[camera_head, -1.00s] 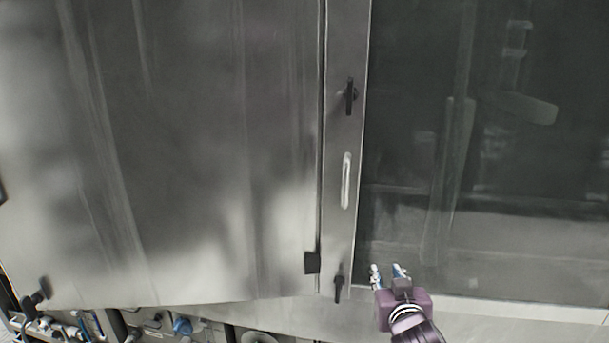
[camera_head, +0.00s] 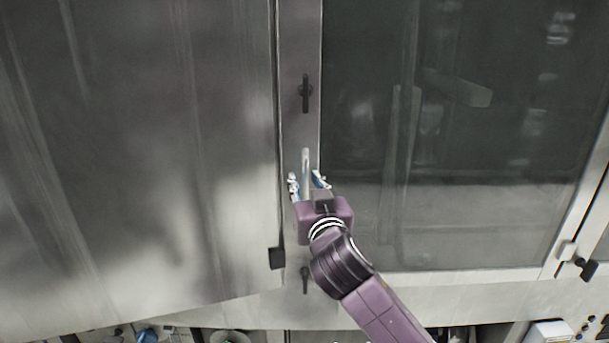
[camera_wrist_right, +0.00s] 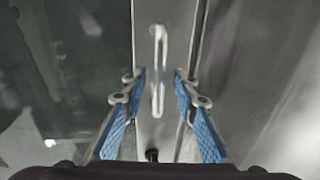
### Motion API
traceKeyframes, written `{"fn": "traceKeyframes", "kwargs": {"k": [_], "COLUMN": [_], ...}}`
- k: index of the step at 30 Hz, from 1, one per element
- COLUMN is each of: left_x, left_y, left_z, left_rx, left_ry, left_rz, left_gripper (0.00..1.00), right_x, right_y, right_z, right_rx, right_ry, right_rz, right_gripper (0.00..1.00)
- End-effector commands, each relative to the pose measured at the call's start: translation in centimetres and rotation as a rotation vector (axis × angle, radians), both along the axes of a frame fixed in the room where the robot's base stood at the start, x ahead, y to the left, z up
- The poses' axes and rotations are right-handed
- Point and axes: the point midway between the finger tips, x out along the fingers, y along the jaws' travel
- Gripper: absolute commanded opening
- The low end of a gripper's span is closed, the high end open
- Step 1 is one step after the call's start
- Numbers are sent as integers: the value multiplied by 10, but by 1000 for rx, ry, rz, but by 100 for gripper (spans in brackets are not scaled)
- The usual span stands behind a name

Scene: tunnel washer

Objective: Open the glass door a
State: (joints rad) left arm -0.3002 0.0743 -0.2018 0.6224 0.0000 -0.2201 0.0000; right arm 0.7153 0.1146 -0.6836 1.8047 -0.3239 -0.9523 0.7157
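The glass door (camera_head: 450,140) is a dark pane in a steel frame, filling the right of the head view; it appears shut. Its light vertical bar handle (camera_head: 306,160) is on the steel strip at the pane's left edge. The handle also shows in the right wrist view (camera_wrist_right: 159,60), standing between the fingers. My right gripper (camera_head: 307,180) is open, with one finger on each side of the handle's lower part. The blue-padded fingers (camera_wrist_right: 158,88) show a gap to the handle on both sides. My left gripper is not in view.
A black latch (camera_head: 305,92) sits above the handle and another (camera_head: 305,280) below it. A large steel panel (camera_head: 140,150) fills the left. Pipes and fittings (camera_head: 150,335) run along the bottom. A dark knob (camera_head: 585,268) is at the far right.

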Motion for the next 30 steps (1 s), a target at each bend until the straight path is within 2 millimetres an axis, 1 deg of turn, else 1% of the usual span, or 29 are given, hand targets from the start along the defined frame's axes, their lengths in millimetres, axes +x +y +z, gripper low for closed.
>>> {"fn": "traceKeyframes", "kwargs": {"k": [1,5,13,14,21,30], "left_x": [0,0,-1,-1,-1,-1], "left_y": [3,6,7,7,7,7], "left_z": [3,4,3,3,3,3], "left_rx": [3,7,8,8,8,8], "left_ry": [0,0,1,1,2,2], "left_rz": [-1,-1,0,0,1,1], "left_gripper": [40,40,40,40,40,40], "right_x": [4,9,10,10,10,10], "right_y": [0,1,2,2,2,2], "right_z": [1,1,0,0,0,0], "right_rx": [-1,0,1,1,1,1], "right_ry": [1,-1,-1,-1,0,0], "right_rz": [-1,0,0,0,0,0], "right_gripper": [28,28,28,26,0,0]}}
